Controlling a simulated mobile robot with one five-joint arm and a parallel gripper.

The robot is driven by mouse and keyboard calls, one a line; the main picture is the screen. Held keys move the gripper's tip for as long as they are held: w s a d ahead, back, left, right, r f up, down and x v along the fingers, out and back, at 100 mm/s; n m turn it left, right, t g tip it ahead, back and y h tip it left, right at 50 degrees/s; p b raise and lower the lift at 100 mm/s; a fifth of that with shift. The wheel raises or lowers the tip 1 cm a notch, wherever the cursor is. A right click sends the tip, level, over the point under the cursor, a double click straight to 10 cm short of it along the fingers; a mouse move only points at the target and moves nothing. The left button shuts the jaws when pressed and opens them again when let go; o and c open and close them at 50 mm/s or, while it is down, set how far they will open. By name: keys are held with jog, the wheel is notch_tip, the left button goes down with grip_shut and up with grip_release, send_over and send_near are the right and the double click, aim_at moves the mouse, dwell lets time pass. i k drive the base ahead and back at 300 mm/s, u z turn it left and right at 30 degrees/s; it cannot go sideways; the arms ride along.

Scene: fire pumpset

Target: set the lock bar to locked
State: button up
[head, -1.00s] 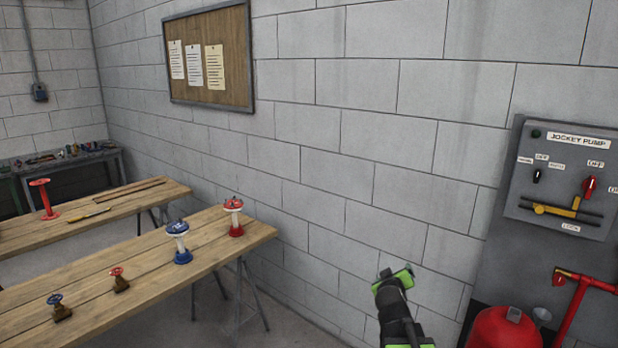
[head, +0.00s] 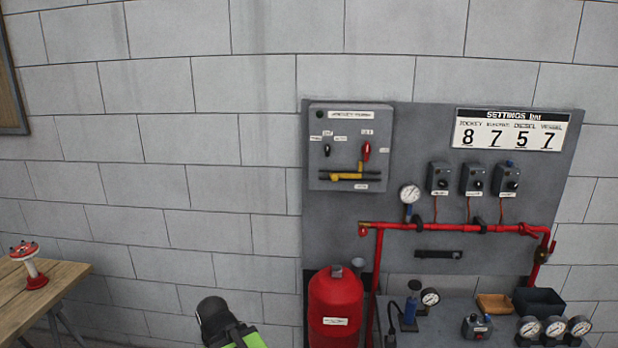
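The lock bar (head: 344,177) is a yellow bar with an upright tab, on dark rails low on the grey jockey pump box (head: 350,147). Its tab stands right of the middle, just below a red switch handle (head: 366,151). A small label sits below the rails, too small to read for certain. A black knob (head: 327,150) is on the left of the box. My gripper (head: 222,322) shows as a dark and green shape at the bottom edge, below and left of the box and well apart from it. Its fingers cannot be made out.
A red tank (head: 335,308) stands below the box. Red pipes (head: 460,227) with a gauge (head: 410,194) run along the grey backboard. A bench (head: 455,325) with gauges and tools is at lower right. A wooden table (head: 55,280) with a red-topped valve is at left.

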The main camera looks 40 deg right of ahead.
aim_at(334, 176)
jog(key=u, duration=0.35)
jog(key=i, duration=0.65)
jog(key=u, duration=0.6)
